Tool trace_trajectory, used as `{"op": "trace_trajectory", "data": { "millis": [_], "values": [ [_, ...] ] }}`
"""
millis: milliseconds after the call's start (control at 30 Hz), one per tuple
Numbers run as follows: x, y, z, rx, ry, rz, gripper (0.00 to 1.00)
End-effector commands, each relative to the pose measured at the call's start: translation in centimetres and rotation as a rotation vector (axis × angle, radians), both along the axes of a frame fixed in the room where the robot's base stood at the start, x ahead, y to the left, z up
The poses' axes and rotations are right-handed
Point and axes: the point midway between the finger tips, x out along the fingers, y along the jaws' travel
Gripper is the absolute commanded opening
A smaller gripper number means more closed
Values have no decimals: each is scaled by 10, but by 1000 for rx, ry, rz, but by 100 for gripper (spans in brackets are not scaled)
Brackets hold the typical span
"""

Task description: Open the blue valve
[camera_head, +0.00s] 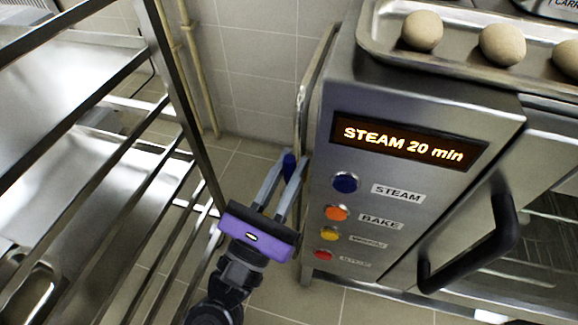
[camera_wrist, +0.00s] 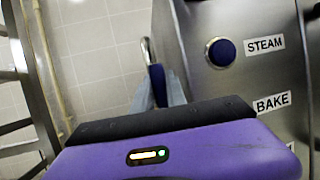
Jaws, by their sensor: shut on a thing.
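The blue valve handle (camera_head: 289,163) is at the left side of the steel oven, low on a thin metal pipe (camera_head: 300,110). My gripper (camera_head: 283,175) reaches up to it, with its two pale fingers shut on the blue handle. In the wrist view the blue handle (camera_wrist: 157,80) stands upright between the fingertips, and the purple gripper body hides its lower part. Part of the valve body is hidden behind the fingers. I cannot tell how far the valve is turned.
The oven (camera_head: 340,95) stands close on the right, with a lit "STEAM 20 min" display (camera_head: 410,142), a blue STEAM button (camera_head: 345,182) and a black door handle (camera_head: 470,245). A tray (camera_head: 375,42) with dough balls is on top. A steel rack (camera_head: 165,60) stands close on the left.

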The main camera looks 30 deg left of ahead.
Motion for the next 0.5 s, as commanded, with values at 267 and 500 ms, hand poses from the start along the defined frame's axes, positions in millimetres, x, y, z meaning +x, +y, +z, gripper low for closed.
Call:
{"op": "trace_trajectory", "data": {
  "millis": [267, 500],
  "values": [
    [1, -1, -2, 1, 4, -3, 38],
    [1, -2, 0, 1, 1, -5, 38]
  ]
}}
